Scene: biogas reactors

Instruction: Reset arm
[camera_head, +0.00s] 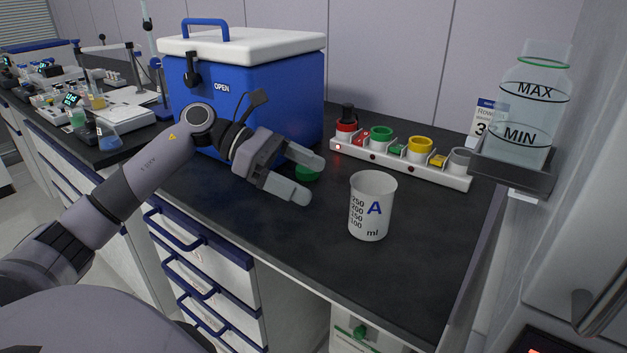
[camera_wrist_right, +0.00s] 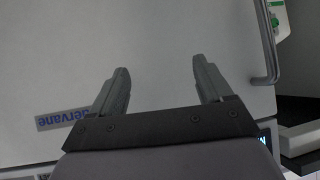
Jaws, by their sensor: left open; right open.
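My left arm reaches in from the left in the head view. Its gripper (camera_head: 306,178) is open and empty above the dark bench, in front of the blue cooler box and left of the white beaker (camera_head: 371,207) marked A. A small green round thing (camera_head: 308,172) shows partly behind its fingers. My right gripper (camera_wrist_right: 160,82) shows in the right wrist view, open with nothing between its fingers. It faces a pale panel (camera_wrist_right: 165,40) with a blue "Servane" label (camera_wrist_right: 62,117). The right arm cannot be made out in the head view.
The blue cooler box (camera_head: 248,101) with a white lid stands closed at the back. A white rack (camera_head: 402,166) holds coloured caps. A clear MAX/MIN container (camera_head: 527,112) sits on a wall bracket at right. Lab equipment fills the left bench. The front bench is clear around the beaker.

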